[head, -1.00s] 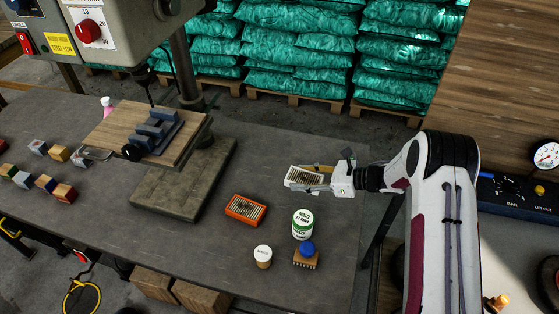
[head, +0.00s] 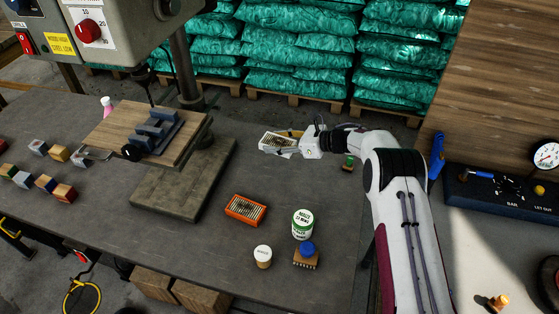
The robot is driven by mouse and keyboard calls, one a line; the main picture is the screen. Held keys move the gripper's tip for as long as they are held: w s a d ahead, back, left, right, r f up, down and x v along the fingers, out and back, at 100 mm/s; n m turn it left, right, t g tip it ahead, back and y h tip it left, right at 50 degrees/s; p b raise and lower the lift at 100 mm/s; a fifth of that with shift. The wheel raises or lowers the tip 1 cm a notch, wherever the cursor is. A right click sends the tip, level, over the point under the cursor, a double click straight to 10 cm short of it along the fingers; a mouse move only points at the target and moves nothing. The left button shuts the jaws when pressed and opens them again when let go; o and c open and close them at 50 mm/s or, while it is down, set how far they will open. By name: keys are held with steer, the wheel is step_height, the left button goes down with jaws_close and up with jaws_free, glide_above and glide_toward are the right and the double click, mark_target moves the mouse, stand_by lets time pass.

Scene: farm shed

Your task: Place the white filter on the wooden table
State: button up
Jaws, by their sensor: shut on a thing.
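The white filter (head: 272,146), a white-framed block with dark pleats, is held at its right end by my gripper (head: 291,143). My gripper is shut on it and holds it above the far right part of the grey bench. The wooden table (head: 112,124) is the brown board of the drill press, to the left of the filter and apart from it. A blue-grey vice (head: 155,132) sits on its right part; its left part is bare. The fingertips are small and partly hidden by the filter.
On the grey bench (head: 330,200) stand an orange-framed filter (head: 245,209), a white-green can (head: 302,224), a white-topped jar (head: 263,256) and a blue-knobbed brush (head: 306,256). The press column (head: 185,70) rises behind the board. Several small blocks lie at the left.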

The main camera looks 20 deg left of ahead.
steer(key=shift+w+r+t, duration=0.3)
steer(key=shift+w+r, duration=0.55)
steer(key=shift+w+m, duration=0.2)
steer(key=shift+m, duration=0.2)
steer(key=shift+t, duration=0.3)
glide_above(279, 160)
steer(key=shift+a+f, duration=0.1)
steer(key=shift+f, duration=2.4)
steer(key=shift+f, duration=2.3)
steer(key=shift+f, duration=0.2)
steer(key=o, duration=1.1)
